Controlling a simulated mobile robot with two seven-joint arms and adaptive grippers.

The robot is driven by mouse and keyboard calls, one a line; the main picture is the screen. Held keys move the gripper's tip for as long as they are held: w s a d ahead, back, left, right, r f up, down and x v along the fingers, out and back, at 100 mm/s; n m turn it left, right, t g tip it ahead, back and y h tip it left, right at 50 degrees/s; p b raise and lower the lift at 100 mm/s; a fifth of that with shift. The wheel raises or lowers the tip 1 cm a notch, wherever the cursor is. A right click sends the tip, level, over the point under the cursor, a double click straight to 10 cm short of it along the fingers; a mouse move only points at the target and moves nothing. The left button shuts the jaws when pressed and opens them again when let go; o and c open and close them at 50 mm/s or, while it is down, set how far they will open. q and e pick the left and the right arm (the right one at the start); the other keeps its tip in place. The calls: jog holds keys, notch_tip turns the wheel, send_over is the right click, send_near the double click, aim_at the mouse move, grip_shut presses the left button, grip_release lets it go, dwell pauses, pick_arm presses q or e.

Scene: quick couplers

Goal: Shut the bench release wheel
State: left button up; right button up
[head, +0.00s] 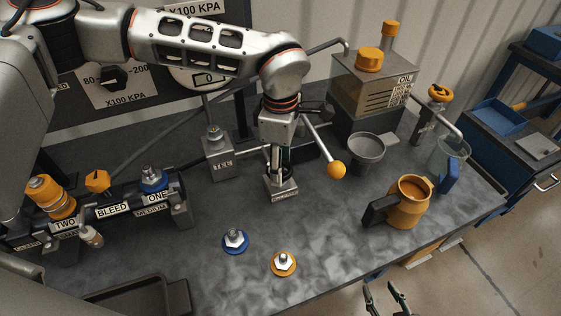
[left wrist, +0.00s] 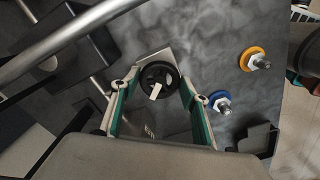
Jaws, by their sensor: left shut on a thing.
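The release wheel (left wrist: 158,72) is a dark round handwheel with a white mark. In the left wrist view it lies between the fingertips of my left gripper (left wrist: 159,84), which is shut on it. In the head view my left gripper (head: 281,160) reaches down onto a small labelled grey block (head: 281,188) on the bench, and it hides the wheel. I cannot tell how far the wheel is turned. My right gripper (head: 386,298) is at the bottom edge of the head view, open and empty, with its fingers apart.
A lever with an orange ball (head: 337,170) sticks out beside the left gripper. A TEE block (head: 217,155) and a manifold (head: 110,205) stand left. Blue (head: 235,241) and orange (head: 284,263) couplers lie in front. A yellow jug (head: 407,203) and funnel (head: 366,150) are right.

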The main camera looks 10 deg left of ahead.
pick_arm(q)
jog(key=m+p, duration=0.1)
jog(key=m, duration=0.3)
jog(key=shift+r+m, duration=0.1)
jog(key=shift+m, duration=0.2)
jog(key=m, duration=0.3)
jog(key=shift+p, duration=0.3)
jog(key=shift+m, duration=0.4)
jog(key=o, duration=1.1)
jog(key=shift+s, duration=0.1)
notch_tip(320, 180, up, 12)
jog(key=shift+f, duration=0.1)
